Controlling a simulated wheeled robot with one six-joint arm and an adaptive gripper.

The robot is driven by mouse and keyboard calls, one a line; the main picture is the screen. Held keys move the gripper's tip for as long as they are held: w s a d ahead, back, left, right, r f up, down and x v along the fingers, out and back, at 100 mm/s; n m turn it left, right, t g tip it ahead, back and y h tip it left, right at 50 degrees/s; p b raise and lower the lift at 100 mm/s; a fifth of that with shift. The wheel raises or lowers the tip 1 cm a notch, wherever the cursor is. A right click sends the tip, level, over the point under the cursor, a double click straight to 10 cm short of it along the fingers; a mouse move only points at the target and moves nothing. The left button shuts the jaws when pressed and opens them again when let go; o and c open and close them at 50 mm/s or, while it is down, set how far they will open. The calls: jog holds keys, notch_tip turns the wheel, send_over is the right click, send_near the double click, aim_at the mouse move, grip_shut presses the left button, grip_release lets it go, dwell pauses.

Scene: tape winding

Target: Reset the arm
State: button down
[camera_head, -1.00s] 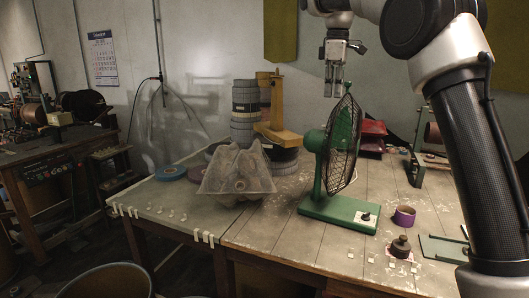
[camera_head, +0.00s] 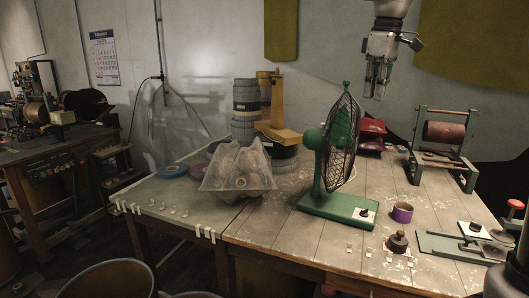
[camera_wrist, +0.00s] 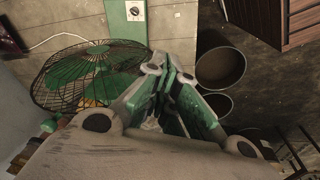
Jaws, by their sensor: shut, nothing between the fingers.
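My gripper (camera_head: 375,93) hangs in the air at the upper right in the head view, pointing down, above and to the right of the green fan (camera_head: 341,140). It is shut and empty. In the wrist view my gripper (camera_wrist: 170,68) shows at the centre with its fingers together. The fan cage (camera_wrist: 85,82) is to its left there, apart from the fingers. The fan stands upright on the table (camera_head: 290,238).
A grey moulded tray (camera_head: 238,170) and stacked tape rolls (camera_head: 246,108) stand left of the fan. A purple roll (camera_head: 402,212), a dark-knobbed weight (camera_head: 398,241) and a roller stand (camera_head: 443,135) are at the right. Round bins (camera_wrist: 220,68) stand on the floor.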

jog(key=s+d+f+m+t, duration=0.1)
jog(key=s+d+f+m, duration=0.1)
jog(key=s+f, duration=0.3)
jog(key=s+d+f+m+t, duration=0.1)
jog(key=s+d+f+m, duration=0.2)
jog(key=s, duration=1)
jog(key=s+d+f+m, duration=0.3)
jog(key=s+f+m, duration=0.1)
jog(key=s+f, duration=0.5)
jog(key=shift+s+t, duration=0.15)
jog(key=shift+t, duration=0.25)
jog(key=shift+r, duration=0.1)
dwell(1.3)
